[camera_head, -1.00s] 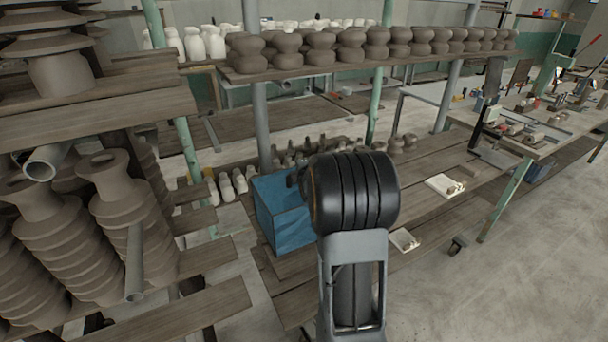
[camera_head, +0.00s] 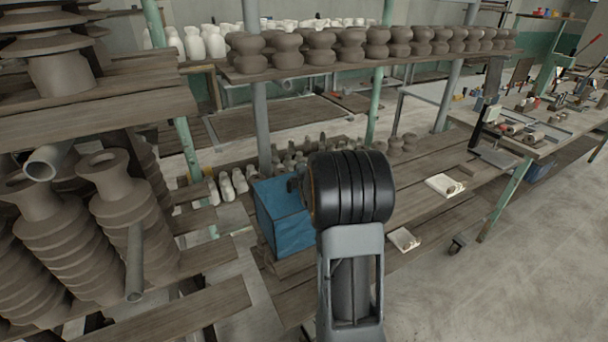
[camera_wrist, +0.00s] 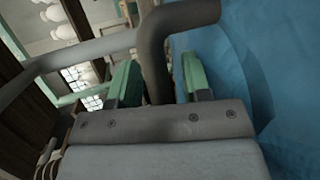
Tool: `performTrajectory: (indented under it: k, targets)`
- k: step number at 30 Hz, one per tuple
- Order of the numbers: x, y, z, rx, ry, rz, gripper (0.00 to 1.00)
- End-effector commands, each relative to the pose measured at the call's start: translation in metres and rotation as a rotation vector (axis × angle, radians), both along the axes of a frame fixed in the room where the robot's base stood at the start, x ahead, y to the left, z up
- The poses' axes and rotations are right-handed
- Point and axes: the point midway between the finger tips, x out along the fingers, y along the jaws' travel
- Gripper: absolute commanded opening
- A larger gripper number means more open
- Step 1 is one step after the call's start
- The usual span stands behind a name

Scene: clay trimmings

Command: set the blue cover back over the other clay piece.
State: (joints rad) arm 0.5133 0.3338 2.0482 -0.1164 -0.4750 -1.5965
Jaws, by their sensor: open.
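The blue cover (camera_head: 286,222) is a box shape standing on the lower wooden shelf, left of my arm's black wrist joint. Its blue side fills the right of the wrist view (camera_wrist: 240,50). A grey bent bar, seemingly its handle (camera_wrist: 158,60), runs between the two green-tipped fingers of my gripper (camera_wrist: 160,82). The fingers are open, with gaps visible on both sides of the bar. In the head view my wrist hides most of the gripper and part of the cover. What is under the cover is hidden, and I cannot tell which clay piece is the other one.
Small clay pieces (camera_head: 222,188) stand left of and behind the cover. Brown clay forms (camera_head: 352,46) line the upper shelf, held by upright posts (camera_head: 261,125). Large ribbed clay pieces (camera_head: 62,245) stand at left. Pale slabs (camera_head: 443,185) lie on planks at right.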

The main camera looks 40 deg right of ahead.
Motion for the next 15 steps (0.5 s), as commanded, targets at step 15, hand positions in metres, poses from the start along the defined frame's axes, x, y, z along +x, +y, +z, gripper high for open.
performTrajectory:
  k: [15]
  targets:
    - [-0.046,0.022,0.019,-0.002,-0.002,0.000,0.44]
